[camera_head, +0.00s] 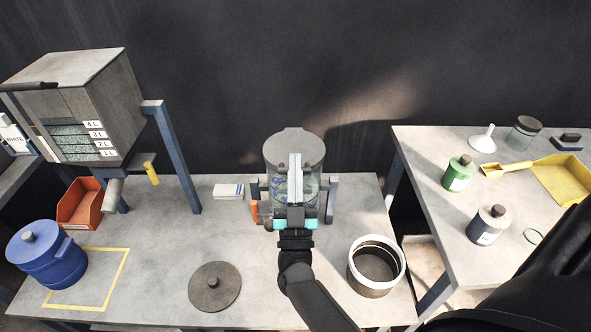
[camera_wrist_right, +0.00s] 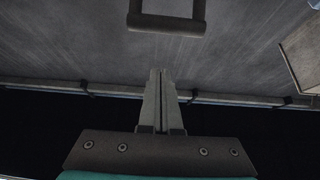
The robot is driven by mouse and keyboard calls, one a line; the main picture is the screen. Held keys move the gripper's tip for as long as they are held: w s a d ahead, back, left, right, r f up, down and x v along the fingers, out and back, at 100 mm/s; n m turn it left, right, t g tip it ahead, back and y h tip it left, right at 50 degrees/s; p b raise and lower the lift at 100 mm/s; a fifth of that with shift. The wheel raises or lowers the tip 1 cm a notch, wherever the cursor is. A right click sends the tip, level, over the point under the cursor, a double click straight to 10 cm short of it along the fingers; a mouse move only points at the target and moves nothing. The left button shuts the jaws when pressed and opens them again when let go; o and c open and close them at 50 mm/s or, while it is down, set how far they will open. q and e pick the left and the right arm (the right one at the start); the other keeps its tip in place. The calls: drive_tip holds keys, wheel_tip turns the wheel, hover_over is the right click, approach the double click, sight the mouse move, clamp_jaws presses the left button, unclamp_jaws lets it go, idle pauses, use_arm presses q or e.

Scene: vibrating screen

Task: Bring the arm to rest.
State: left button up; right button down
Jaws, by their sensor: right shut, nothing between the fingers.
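My right gripper (camera_head: 295,166) is in the middle of the head view, raised in front of a round, lidded machine (camera_head: 283,141) on the table. Its arm comes up from the lower right. In the right wrist view the two fingers of this gripper (camera_wrist_right: 160,75) are together with nothing between them. The gripper covers part of the machine in the head view, and I cannot tell whether it touches it. My left gripper does not show.
The table (camera_head: 150,262) bears a blue lidded pot (camera_head: 48,262), a loose round lid (camera_head: 215,287), an orange bin (camera_head: 82,203) and a white-rimmed container (camera_head: 376,255). A side table (camera_head: 430,215) at right holds bottles and a yellow tray (camera_head: 566,178). A hopper box (camera_head: 100,90) stands at left.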

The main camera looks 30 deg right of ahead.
drive_tip(key=b+v, duration=0.1)
drive_tip(key=v, duration=0.8)
drive_tip(key=shift+s+a+f, duration=0.2)
drive_tip(key=shift+f, duration=0.15)
drive_tip(key=s+a+f+n+g+y, duration=0.1)
drive_tip(key=a+f+n+g+y, duration=0.2)
drive_tip(key=f, duration=0.6)
drive_tip(key=s+a+f+n+g+y, duration=0.1)
drive_tip(key=a+f+n+g+y, duration=0.1)
drive_tip(key=f+y, duration=0.55)
drive_tip(key=s+a+f+n+g+y, duration=0.1)
drive_tip(key=a+f+n+g+y, duration=0.15)
drive_tip(key=f, duration=0.75)
drive_tip(key=s+f+n+g, duration=0.1)
drive_tip(key=s+f+g, duration=0.6)
drive_tip(key=s+f, duration=0.6)
drive_tip(key=s+d+f+g, duration=0.2)
drive_tip(key=s, duration=0.5)
drive_tip(key=s+d+f+g, duration=0.3)
drive_tip(key=s, duration=0.5)
drive_tip(key=shift+s+d+f+b, duration=0.15)
drive_tip(key=shift+s+f+b, duration=0.1)
drive_tip(key=shift+f+b, duration=0.1)
